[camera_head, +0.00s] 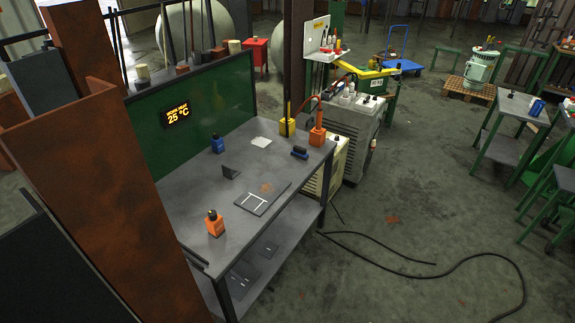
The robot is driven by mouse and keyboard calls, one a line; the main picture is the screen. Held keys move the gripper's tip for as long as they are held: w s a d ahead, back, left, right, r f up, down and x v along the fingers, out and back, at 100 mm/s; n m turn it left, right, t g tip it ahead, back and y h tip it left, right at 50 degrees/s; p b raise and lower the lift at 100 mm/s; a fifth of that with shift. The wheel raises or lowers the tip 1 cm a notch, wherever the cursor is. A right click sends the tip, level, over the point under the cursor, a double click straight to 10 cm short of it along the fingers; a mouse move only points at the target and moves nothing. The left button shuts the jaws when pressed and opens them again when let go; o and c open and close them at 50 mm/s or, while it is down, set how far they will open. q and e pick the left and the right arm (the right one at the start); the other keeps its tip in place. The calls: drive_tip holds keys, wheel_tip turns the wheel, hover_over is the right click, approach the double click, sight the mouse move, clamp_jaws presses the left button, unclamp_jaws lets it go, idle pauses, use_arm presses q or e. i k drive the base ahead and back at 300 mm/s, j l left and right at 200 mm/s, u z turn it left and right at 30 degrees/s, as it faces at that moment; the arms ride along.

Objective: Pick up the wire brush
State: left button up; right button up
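A workbench (185,211) with a grey top stands left of the middle, seen from above. A small blue and black object (300,153) lies near the bench's right end; it may be the wire brush, but it is too small to be sure. Neither of my grippers shows in this view, and no arm of mine is visible.
On the bench are an orange block-shaped item (215,226), a blue one (218,146), a dark bracket (231,172), a flat plate (254,201), a yellow holder (287,128) and an orange holder (317,136). A rusty beam (115,200) blocks the left. A cable (400,273) crosses open floor.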

sight(299, 152)
drive_tip(key=i+u, duration=0.15)
drive_tip(key=u, duration=0.85)
drive_tip(key=i+l+u, duration=0.45)
drive_tip(key=l, duration=0.25)
drive_tip(key=l+u, duration=0.25)
drive_tip(key=l, duration=0.15)
drive_tip(key=i+l+u, duration=0.2)
drive_tip(key=l, duration=0.2)
drive_tip(key=l+u, duration=0.25)
drive_tip(key=l, duration=0.2)
drive_tip(key=k, duration=0.05)
